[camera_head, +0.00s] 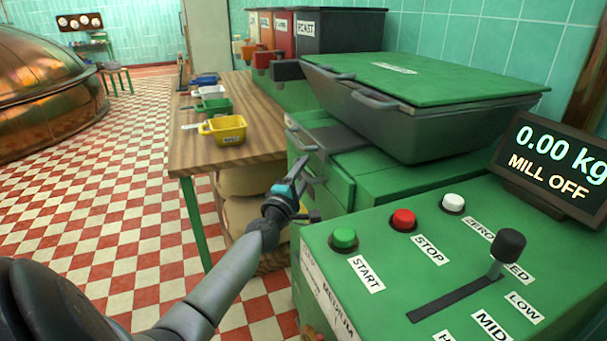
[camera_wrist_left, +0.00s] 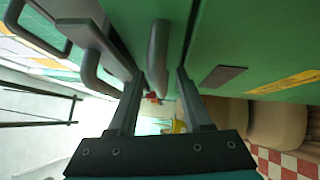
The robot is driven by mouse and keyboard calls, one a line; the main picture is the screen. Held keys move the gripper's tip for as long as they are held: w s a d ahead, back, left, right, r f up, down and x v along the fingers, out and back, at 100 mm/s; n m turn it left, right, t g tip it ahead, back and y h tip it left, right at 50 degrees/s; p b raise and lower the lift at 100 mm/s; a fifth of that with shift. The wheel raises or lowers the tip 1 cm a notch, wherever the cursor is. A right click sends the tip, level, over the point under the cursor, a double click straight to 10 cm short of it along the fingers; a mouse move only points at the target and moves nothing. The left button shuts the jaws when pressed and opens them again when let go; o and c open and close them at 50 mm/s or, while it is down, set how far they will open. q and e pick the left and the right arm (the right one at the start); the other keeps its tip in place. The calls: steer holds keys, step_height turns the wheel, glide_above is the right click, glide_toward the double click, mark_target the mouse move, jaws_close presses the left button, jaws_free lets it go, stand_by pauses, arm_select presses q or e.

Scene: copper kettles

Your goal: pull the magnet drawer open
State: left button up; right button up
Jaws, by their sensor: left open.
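The green mill cabinet (camera_head: 341,187) has grey bar handles on its left side, one of them an upper handle (camera_head: 299,139). My left gripper (camera_head: 298,171) is at that side, just below the upper handle. In the left wrist view its two fingers (camera_wrist_left: 160,88) are open. A grey bar handle (camera_wrist_left: 158,55) on a green front stands between the fingers, and I see no clear contact. I cannot read which drawer is the magnet drawer or see any drawer clearly standing out. My right gripper is not in view.
The green control panel (camera_head: 390,285) with buttons and a lever is close on the right. A grey hopper with a green lid (camera_head: 410,80) sits above the cabinet. A wooden table (camera_head: 195,150) with a yellow scoop bin (camera_head: 223,129) and sacks below is to the left.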

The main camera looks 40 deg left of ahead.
arm_select(q)
jaws_close()
stand_by(0.4)
stand_by(1.1)
